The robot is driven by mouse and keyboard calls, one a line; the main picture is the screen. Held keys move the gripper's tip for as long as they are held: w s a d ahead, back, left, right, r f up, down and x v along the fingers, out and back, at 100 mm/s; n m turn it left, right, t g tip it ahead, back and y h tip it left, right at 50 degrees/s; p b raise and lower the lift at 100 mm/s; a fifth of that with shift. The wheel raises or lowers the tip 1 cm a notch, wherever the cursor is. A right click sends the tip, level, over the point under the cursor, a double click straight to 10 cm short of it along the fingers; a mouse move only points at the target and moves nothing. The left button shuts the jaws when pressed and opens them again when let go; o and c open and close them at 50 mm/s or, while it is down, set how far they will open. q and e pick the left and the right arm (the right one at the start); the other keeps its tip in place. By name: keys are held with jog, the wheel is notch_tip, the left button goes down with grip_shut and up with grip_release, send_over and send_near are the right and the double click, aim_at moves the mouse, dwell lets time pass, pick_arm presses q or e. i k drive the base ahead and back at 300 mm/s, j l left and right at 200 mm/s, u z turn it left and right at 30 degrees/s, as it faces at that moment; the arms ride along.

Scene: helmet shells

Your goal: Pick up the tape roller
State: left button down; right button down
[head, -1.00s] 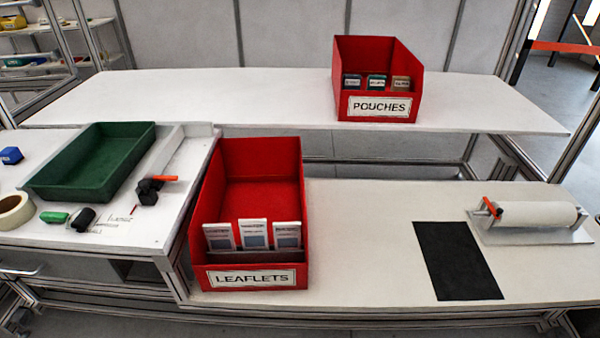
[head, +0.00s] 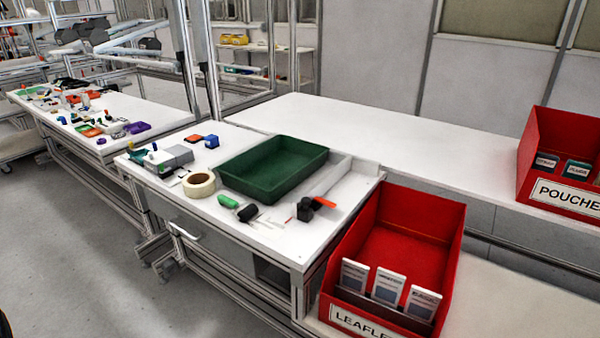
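A roll of cream tape (head: 199,184) lies flat near the front left of the white side table, left of the green tray. A black tool with an orange-red part (head: 312,208) lies on the same table near its right edge, in front of the tray; it looks like a hand tape dispenser, but is too small to be sure. Both lie free, with nothing holding them. Neither of my grippers is in view.
The green tray (head: 226,169) stands on the white table (head: 225,228). Red leaflets bin (head: 447,245) stands to the right, red pouches bin (head: 535,150) farther right. Open floor is at left.

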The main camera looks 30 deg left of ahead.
aim_at(249, 212)
jog(key=u, duration=1.4)
jog(key=i+j+z, duration=0.15)
jog(key=j, duration=0.2)
jog(key=i+j+z, duration=0.15)
jog(key=i+j, duration=0.15)
jog(key=i+j+z, duration=0.2)
jog(key=j, duration=0.3)
